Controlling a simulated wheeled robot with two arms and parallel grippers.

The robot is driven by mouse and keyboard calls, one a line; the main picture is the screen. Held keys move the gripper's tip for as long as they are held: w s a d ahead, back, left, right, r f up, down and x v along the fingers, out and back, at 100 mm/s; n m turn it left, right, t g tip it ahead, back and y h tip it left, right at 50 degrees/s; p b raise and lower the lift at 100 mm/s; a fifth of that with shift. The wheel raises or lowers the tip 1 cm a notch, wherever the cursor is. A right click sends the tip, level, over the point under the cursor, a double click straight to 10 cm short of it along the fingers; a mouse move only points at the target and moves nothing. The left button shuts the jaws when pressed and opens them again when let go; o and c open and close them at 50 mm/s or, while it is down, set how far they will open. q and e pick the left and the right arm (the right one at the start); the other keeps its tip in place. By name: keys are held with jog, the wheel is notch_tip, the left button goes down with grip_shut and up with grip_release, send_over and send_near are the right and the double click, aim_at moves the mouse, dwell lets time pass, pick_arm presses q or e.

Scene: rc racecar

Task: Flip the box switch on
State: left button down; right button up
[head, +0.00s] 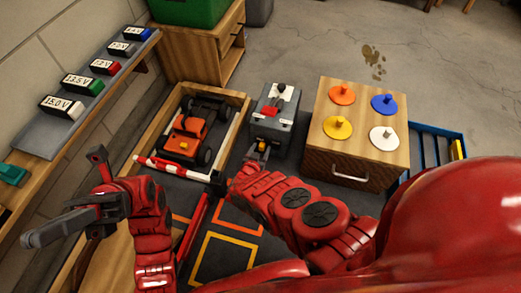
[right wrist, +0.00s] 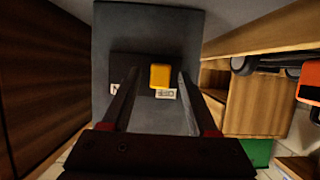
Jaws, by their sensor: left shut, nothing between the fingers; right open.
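The box switch is a grey box (head: 273,124) at the back centre in the head view, with a black and red fitting on top. Its yellow switch (head: 262,146) sits on the near face. In the right wrist view the grey box (right wrist: 150,30) fills the middle, and the yellow switch (right wrist: 160,77) shows between my fingers, on a dark panel with partly hidden white labels; the right one seems to read OFF. My right gripper (head: 256,157) is open at that face; contact with the switch cannot be told. My left gripper (head: 35,240) is shut and empty at the far left, away from the box.
A wooden tray (head: 238,98) with an orange car (head: 184,137) lies left of the box. A wooden cabinet (head: 359,160) with coloured knobs stands close on the right. A shelf (head: 100,75) with voltage-labelled blocks runs along the left wall. A red and white bar (head: 172,168) lies in front of the car.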

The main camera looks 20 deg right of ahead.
grip_shut()
dwell(1.4)
